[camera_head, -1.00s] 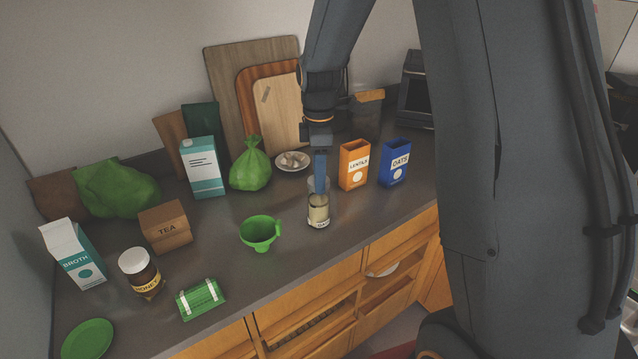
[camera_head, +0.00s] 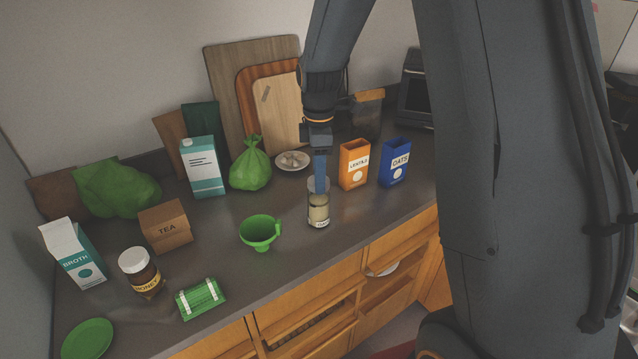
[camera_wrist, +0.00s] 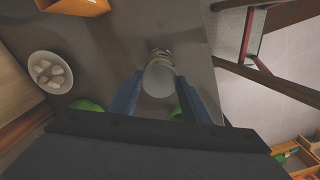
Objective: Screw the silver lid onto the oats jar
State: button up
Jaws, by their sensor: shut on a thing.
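The clear oats jar (camera_head: 318,214), with pale contents and a small light label, stands upright on the counter near its front edge. My gripper (camera_head: 320,184) points down at the jar's top, its blue fingers shut on the silver lid. In the wrist view, the lid (camera_wrist: 159,82) is a plain grey disc between the fingertips (camera_wrist: 161,90). Part of the jar (camera_wrist: 160,54) shows just beyond the lid. The lid covers most of the jar there, and I cannot tell whether the threads are engaged.
An orange lentils box (camera_head: 353,165) and a blue oats box (camera_head: 394,164) stand right of the jar. A green funnel (camera_head: 260,231) lies to its left. A plate of pale pieces (camera_head: 292,161) and a green bag (camera_head: 250,166) are behind. Bare counter surrounds the jar.

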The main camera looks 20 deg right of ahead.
jog(key=m+p, duration=0.1)
jog(key=m, duration=0.5)
jog(key=shift+f, duration=0.1)
dwell(0.4)
jog(key=shift+m+p, duration=0.55)
jog(key=shift+m, duration=0.45)
jog(key=m, duration=0.4)
jog(key=shift+f, duration=0.1)
jog(key=shift+m, duration=0.4)
jog(key=m, duration=0.5)
jog(key=shift+f, duration=0.15)
